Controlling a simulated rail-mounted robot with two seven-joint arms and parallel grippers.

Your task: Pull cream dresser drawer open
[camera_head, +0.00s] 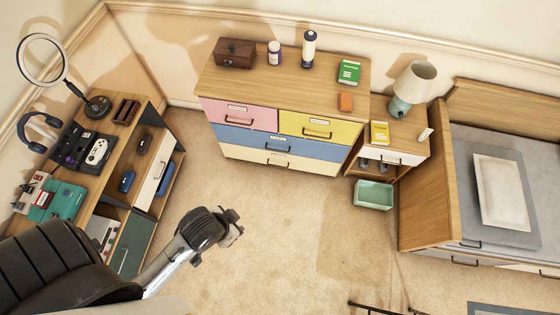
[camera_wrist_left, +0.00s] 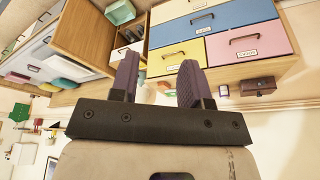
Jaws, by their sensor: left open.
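The dresser (camera_head: 282,85) stands against the back wall, with a pink and a yellow drawer on top, a blue one below and the cream drawer (camera_head: 270,160) at the bottom. The cream drawer looks closed, its dark bar handle (camera_head: 277,162) facing the room. In the left wrist view, which is upside down, the cream drawer (camera_wrist_left: 172,9) shows only partly at the top edge. My left gripper (camera_head: 234,224) is over the carpet in front of the dresser, apart from it. Its two purple fingers (camera_wrist_left: 158,80) are spread and empty. My right gripper is not in view.
A nightstand (camera_head: 408,140) with a lamp and a green bin (camera_head: 373,194) stand right of the dresser, then a bed (camera_head: 455,190). A desk (camera_head: 100,150) and a black chair (camera_head: 55,270) are at left. Carpet (camera_head: 280,225) before the dresser is clear.

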